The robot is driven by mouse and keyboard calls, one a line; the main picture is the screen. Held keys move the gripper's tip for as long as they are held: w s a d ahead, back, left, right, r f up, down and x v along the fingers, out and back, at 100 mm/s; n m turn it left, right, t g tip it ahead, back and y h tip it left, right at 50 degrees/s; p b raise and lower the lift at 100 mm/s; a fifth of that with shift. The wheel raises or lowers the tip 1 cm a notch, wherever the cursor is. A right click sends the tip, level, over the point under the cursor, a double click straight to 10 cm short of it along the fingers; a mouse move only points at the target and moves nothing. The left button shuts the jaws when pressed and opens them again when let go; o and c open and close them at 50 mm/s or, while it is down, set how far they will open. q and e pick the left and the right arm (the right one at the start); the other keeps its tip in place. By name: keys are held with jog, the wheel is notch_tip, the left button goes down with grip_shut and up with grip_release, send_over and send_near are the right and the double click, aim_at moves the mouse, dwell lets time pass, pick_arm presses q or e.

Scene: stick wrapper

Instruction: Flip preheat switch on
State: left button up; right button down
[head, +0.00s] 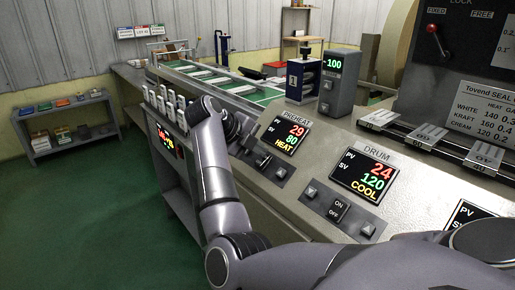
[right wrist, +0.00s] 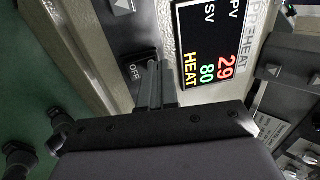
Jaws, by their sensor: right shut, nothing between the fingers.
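The preheat display (head: 284,135) reads 29, 80 and HEAT, and it also shows in the right wrist view (right wrist: 212,50). The preheat switch, a dark rocker marked OFF (right wrist: 137,73), sits beside this display in the right wrist view. My right gripper (right wrist: 153,72) is shut and empty, with its fingertips at the switch, over the part beside the OFF mark. That part is hidden, and I cannot tell whether the tips press it. My left gripper is not in view.
The drum display (head: 364,175) reads 24, 120 and COOL, with its ON/OFF switch (head: 338,210) below. Arrow buttons (head: 281,173) flank the switches. A row of pale levers (head: 165,101) stands left of my wrist. Green floor (head: 95,205) is open at left.

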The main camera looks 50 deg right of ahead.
jog(key=shift+r, duration=0.15)
jog(key=a+r+p, duration=0.1)
jog(key=a+r, duration=0.6)
jog(key=r, duration=0.5)
jog(key=shift+w+p, duration=0.4)
jog(key=shift+d+r, duration=0.1)
